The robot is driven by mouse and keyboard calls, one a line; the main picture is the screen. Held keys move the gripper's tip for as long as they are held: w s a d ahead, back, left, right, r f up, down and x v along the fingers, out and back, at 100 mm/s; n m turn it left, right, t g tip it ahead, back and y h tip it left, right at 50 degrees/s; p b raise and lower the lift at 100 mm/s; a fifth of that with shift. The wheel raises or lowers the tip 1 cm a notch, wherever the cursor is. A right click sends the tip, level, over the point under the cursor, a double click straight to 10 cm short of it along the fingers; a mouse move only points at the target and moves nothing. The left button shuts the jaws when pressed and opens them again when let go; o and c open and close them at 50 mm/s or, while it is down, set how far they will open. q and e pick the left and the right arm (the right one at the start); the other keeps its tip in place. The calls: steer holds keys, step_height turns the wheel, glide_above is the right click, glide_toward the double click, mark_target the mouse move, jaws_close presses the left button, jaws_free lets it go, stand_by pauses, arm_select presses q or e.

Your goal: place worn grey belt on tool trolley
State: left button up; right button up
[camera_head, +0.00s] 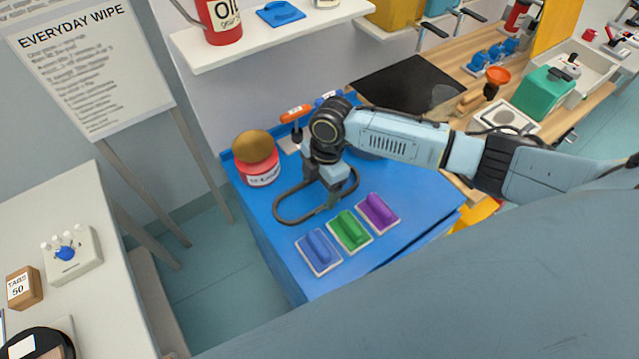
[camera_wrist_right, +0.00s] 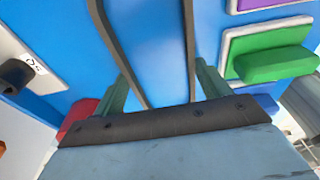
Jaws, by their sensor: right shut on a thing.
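The worn grey belt (camera_head: 278,213) is a dark grey oval loop in the head view, over the blue top of the tool trolley (camera_head: 425,195). My right gripper (camera_head: 334,193) points down and is shut on the belt near its right part. The belt appears low over the trolley top; I cannot tell whether it touches. In the right wrist view, two strands of the belt (camera_wrist_right: 190,45) run between the fingers of my right gripper (camera_wrist_right: 160,88), with blue surface behind. My left gripper is not in view.
Blue (camera_head: 319,250), green (camera_head: 349,230) and purple (camera_head: 378,212) handled blocks stand in front of the belt. A red tub with a brown dome (camera_head: 257,160) and an orange-handled tool (camera_head: 295,114) stand behind. A white table (camera_head: 110,290) is at left.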

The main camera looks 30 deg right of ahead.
steer(key=shift+f, duration=0.1)
steer(key=o, duration=1)
step_height(320, 180, up, 12)
steer(key=d, duration=0.1)
steer(key=shift+d, duration=0.4)
steer(key=shift+w, duration=0.1)
